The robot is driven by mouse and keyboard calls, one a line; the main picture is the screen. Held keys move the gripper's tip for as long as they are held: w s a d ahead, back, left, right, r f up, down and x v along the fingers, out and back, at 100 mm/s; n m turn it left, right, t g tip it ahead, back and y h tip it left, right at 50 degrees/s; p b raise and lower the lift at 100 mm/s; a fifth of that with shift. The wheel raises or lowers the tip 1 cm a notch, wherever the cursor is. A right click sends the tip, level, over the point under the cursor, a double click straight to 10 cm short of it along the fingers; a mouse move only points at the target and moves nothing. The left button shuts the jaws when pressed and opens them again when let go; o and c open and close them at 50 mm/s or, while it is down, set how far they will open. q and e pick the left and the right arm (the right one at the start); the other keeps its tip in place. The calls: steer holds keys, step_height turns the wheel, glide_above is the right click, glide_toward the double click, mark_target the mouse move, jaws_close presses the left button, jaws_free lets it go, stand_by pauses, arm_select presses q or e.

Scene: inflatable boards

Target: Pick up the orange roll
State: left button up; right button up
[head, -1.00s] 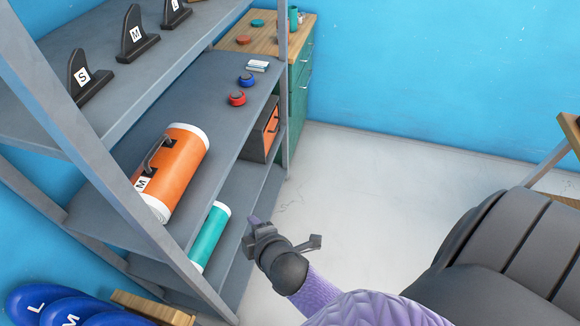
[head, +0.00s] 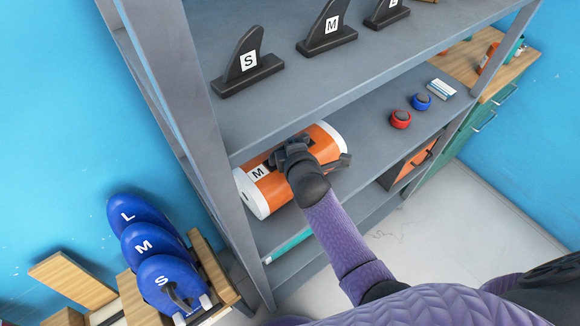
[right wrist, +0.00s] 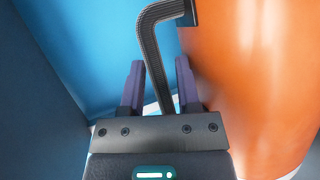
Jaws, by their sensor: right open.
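The orange roll (head: 322,143) with white ends and an M label lies on the grey middle shelf in the head view. My right gripper (head: 290,146) is over the roll at its dark carry handle, hiding part of it. In the right wrist view the orange roll (right wrist: 258,75) fills the right side. Its black handle (right wrist: 152,60) runs down between the two open fingers of my right gripper (right wrist: 160,85). The fingers stand apart on either side of the handle. My left gripper is not in view.
Black fins marked S (head: 247,62), M (head: 328,28) and L stand on the shelf above. A red roller (head: 400,119) and a blue one (head: 421,102) sit further right on the roll's shelf. A teal roll (head: 288,245) lies below. A shelf post (head: 185,90) stands left.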

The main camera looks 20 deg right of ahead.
jaws_close()
stand_by(0.5)
stand_by(0.7)
